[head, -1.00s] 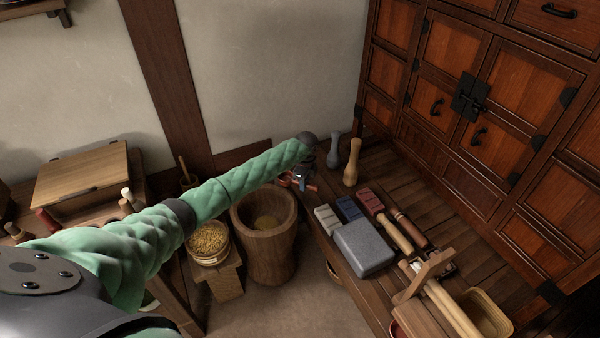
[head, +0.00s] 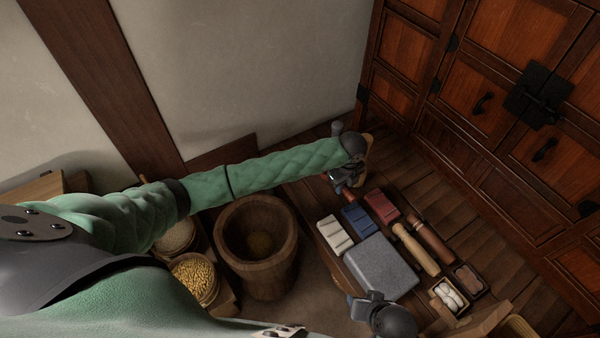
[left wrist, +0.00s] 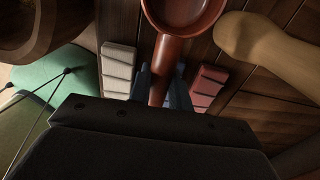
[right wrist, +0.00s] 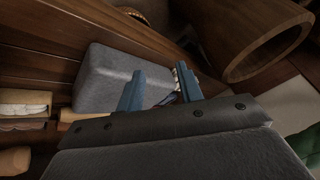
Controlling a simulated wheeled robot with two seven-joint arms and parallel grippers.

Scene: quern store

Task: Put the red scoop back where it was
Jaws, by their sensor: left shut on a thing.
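The red scoop (left wrist: 190,14) shows in the left wrist view, its round bowl at the top and its handle running down between my left fingers. My left gripper (left wrist: 161,72) is shut on that handle. In the head view my left gripper (head: 343,182) is over the far end of the low wooden bench, and the scoop is mostly hidden there. My right gripper (right wrist: 158,78) is open and empty, its fingers apart over the grey block (right wrist: 108,72). In the head view my right gripper (head: 356,305) is low, by the near side of the grey block (head: 378,266).
White (head: 334,234), blue (head: 360,221) and red (head: 382,205) ridged blocks lie near my left gripper. Wooden rollers (head: 415,248) lie to their right. A large wooden mortar (head: 258,270) stands left of the bench.

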